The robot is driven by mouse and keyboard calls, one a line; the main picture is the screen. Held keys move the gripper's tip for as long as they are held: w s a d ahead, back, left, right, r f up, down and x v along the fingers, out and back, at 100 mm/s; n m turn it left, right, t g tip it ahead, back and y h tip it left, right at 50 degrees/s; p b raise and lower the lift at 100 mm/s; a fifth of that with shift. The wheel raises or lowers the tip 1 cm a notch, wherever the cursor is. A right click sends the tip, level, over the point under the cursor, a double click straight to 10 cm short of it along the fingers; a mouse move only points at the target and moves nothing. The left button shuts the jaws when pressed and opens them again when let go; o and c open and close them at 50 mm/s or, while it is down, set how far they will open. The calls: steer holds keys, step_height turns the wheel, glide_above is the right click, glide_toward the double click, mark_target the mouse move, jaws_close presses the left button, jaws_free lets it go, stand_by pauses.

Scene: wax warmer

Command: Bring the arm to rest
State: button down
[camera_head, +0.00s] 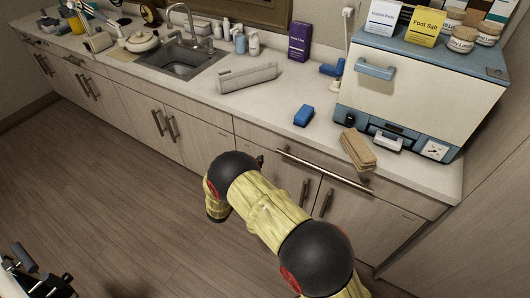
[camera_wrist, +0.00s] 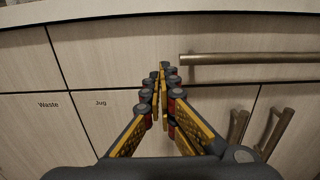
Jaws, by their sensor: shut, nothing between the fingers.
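My gripper (camera_wrist: 163,74) shows in the wrist view with its fingers closed together and nothing between them. It faces the wooden cabinet fronts (camera_wrist: 100,60), with a horizontal bar handle (camera_wrist: 245,59) to the right of the fingertips. The distance between the fingertips and the cabinet is hard to judge. In the head view my yellow arm with black joints reaches in front of the lower cabinets, below the counter, and mostly hides the gripper.
The counter (camera_head: 285,97) holds a large blue and white warmer (camera_head: 420,95), a blue block (camera_head: 304,115), a tan stack (camera_head: 357,150) and a grey-white long object (camera_head: 247,77). A sink (camera_head: 180,62) is farther left.

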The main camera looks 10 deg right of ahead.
steer(key=shift+v, duration=1.4)
steer(key=shift+f, duration=0.1)
